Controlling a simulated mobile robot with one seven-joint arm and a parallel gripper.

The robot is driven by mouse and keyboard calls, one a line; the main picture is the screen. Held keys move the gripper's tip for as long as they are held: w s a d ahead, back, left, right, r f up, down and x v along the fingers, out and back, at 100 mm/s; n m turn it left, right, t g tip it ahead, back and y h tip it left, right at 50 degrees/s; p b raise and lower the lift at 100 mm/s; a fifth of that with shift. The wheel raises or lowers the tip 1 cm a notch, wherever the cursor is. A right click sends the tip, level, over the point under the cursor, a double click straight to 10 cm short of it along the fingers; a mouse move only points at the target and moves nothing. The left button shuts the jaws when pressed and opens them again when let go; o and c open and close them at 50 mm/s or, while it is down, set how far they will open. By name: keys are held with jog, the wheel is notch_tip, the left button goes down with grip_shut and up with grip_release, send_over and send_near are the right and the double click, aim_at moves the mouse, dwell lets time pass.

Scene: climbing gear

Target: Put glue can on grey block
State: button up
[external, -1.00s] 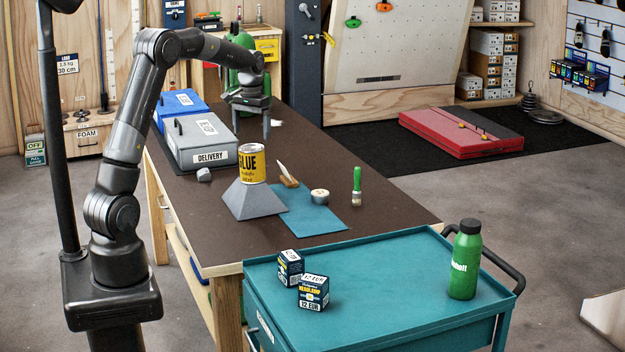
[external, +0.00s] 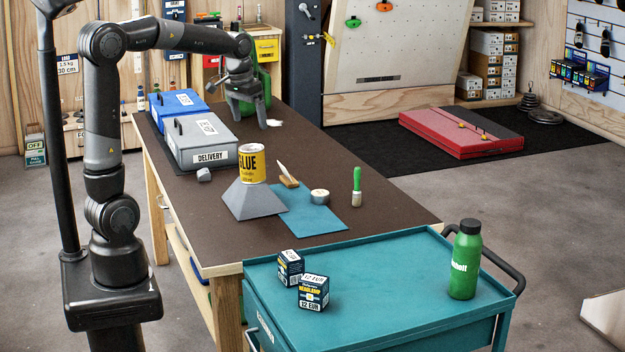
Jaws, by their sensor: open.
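The yellow glue can (external: 251,164) with black lettering stands upright on top of a grey block (external: 254,203) with sloping sides, on the brown workbench (external: 330,165). My gripper (external: 250,127) is open and empty. It points down over the far part of the bench, behind and apart from the glue can, near the blue and grey boxes. Its fingers show one on each side with a gap between them.
A grey DELIVERY box (external: 202,145) and a blue box (external: 178,105) stand at the bench's left. A teal cart (external: 385,275) is in front.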

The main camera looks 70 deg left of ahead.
jog(key=s+d+f+m+t, duration=0.3)
jog(key=s+d+m, duration=0.1)
jog(key=s+d, duration=1.3)
jog(key=shift+s+t+h, duration=0.3)
jog(key=shift+s+h, duration=0.1)
